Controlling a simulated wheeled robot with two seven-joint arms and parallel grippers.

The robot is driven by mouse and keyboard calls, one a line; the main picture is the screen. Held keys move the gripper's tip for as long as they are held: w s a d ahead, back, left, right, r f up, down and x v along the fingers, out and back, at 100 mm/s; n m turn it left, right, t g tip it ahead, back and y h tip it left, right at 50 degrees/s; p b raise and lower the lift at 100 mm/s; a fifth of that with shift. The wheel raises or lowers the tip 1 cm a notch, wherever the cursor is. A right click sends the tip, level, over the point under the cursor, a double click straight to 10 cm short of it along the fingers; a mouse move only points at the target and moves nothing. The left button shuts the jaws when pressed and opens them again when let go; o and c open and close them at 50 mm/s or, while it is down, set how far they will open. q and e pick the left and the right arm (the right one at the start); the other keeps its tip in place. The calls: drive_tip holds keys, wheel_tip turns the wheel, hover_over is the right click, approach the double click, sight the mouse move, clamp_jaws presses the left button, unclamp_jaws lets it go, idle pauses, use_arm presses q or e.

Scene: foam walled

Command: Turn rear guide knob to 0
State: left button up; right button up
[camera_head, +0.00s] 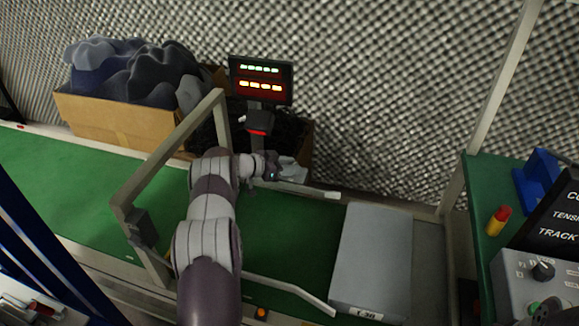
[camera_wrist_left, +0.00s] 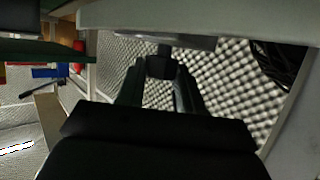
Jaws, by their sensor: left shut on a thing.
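My left arm reaches across the green conveyor belt (camera_head: 290,235) to its far side. My left gripper (camera_head: 275,174) is at the far rail, below the display post. In the left wrist view the two dark fingers (camera_wrist_left: 158,84) are shut on a small dark knob (camera_wrist_left: 159,66), which sits under a grey bar. I take this to be the rear guide knob; in the head view the gripper hides it. Its setting cannot be read in either view. The rear guide rail (camera_head: 310,190) runs right from the gripper. My right gripper is not in view.
A metal frame (camera_head: 170,150) arches over the belt left of my arm. A grey foam block (camera_head: 371,255) lies on the belt at right. A cardboard box (camera_head: 120,121) of dark foam stands behind.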

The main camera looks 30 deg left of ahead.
use_arm(q)
drive_tip(key=o, duration=1)
drive_tip(key=shift+o, duration=0.2)
drive_tip(key=p+v, duration=0.2)
drive_tip(key=v, duration=0.5)
drive_tip(key=shift+s+p, duration=0.15)
drive_tip(key=shift+p, duration=0.15)
drive_tip(key=shift+a, duration=0.1)
